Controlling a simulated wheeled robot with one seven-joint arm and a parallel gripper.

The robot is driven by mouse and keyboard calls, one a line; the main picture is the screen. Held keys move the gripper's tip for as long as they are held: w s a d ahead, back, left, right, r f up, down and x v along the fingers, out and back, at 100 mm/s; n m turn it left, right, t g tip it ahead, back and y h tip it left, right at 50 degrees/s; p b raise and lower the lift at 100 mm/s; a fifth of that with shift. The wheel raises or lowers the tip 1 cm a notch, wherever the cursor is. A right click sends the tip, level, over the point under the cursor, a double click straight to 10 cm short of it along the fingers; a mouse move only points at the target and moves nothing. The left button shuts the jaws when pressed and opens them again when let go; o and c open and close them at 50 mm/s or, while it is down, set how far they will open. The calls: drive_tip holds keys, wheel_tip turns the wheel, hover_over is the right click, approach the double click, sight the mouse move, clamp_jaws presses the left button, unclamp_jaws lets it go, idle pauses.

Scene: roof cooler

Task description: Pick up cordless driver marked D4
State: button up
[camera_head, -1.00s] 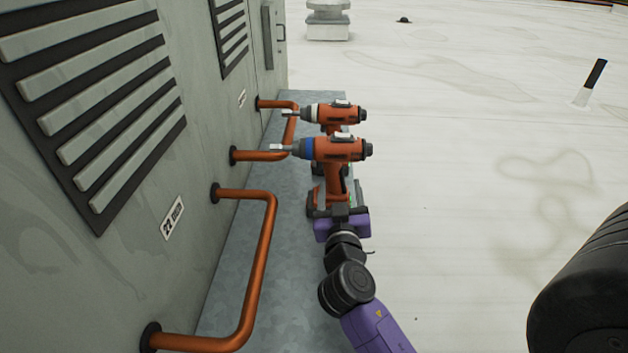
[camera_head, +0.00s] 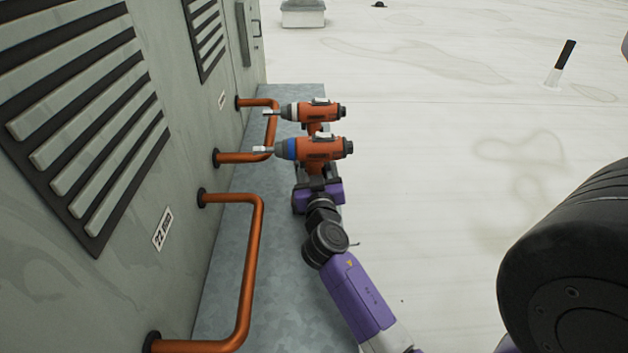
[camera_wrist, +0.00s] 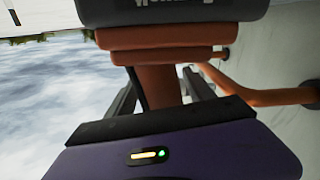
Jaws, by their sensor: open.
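Two orange and black cordless drivers stand on the grey metal ledge. The nearer driver (camera_head: 318,149) has a blue collar and the farther driver (camera_head: 316,111) a pale one. Their bits point left toward the cabinet. No D4 mark is readable on either. My gripper (camera_head: 316,181) is low at the nearer driver's handle. In the wrist view, the open fingers of my gripper (camera_wrist: 163,92) stand on both sides of an orange handle (camera_wrist: 158,84), with gaps visible. The driver's body fills the top of that view. The lower handle and base are mostly hidden by my gripper.
The cabinet wall (camera_head: 90,200) with louvres is on the left. Orange pipes (camera_head: 250,260) stick out from it over the ledge (camera_head: 290,300), close to the bits. The pale roof (camera_head: 430,200) on the right is open, with a dark-topped post (camera_head: 562,62) farther back.

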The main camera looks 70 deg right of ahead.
drive_tip(key=shift+c, duration=0.2)
clamp_jaws()
drive_tip(key=shift+r, duration=0.25)
